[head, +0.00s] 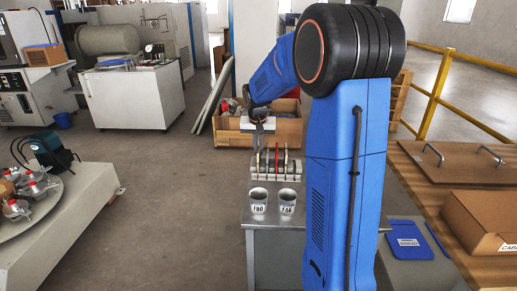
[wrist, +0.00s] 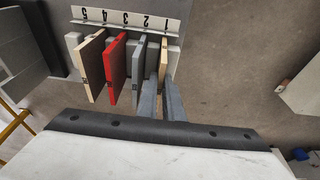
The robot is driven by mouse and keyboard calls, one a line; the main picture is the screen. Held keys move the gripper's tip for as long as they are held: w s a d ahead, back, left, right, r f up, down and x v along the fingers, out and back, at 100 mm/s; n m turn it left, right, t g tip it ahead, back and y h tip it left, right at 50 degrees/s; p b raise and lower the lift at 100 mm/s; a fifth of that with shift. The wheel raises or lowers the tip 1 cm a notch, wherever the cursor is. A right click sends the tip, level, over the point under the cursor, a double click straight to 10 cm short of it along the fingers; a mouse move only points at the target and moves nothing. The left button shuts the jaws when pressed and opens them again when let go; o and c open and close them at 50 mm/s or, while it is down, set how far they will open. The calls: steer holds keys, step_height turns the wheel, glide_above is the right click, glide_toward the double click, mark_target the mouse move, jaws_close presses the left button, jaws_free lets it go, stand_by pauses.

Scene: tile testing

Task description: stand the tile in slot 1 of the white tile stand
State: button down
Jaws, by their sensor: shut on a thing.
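The white tile stand (wrist: 125,17) has slot numbers 1 to 5, upside down in the wrist view, with 1 at the right. It also shows on the grey bench in the head view (head: 276,177). My gripper (wrist: 162,105) is shut on a thin beige-edged tile (wrist: 163,58), upright and in line with number 1. Whether its lower edge is seated in the slot is hidden. A grey tile (wrist: 138,70) stands close beside it at 2, a red tile (wrist: 116,70) at 3 and a beige tile (wrist: 93,68) at 4. Slot 5 looks empty.
Two labelled cups (head: 258,201) (head: 287,201) stand in front of the stand on the grey bench (head: 272,219). A wooden crate (head: 287,128) is behind it. A cardboard box (head: 480,220) lies on the wooden table at the right. The floor left of the bench is clear.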

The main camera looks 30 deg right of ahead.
steer(key=c, duration=1.8)
jaws_free()
steer(key=v, duration=1.6)
steer(key=s+a+r+n, duration=0.2)
steer(key=s+a, duration=0.4)
steer(key=s, duration=0.3)
steer(key=s+a+f+n, duration=0.1)
steer(key=s+a+f, duration=0.2)
steer(key=s, duration=0.5)
steer(key=s+a+f+n+t+y, duration=0.1)
steer(key=s+a+f+n, duration=0.1)
steer(key=s+f, duration=0.3)
steer(key=s+a+f+n+t, duration=0.1)
steer(key=s+a+f, duration=0.3)
steer(key=s, duration=0.9)
steer(key=shift+s+a+f+n+y, duration=0.15)
steer(key=shift+a+f+n+y, duration=0.15)
steer(key=shift+f+n, duration=0.15)
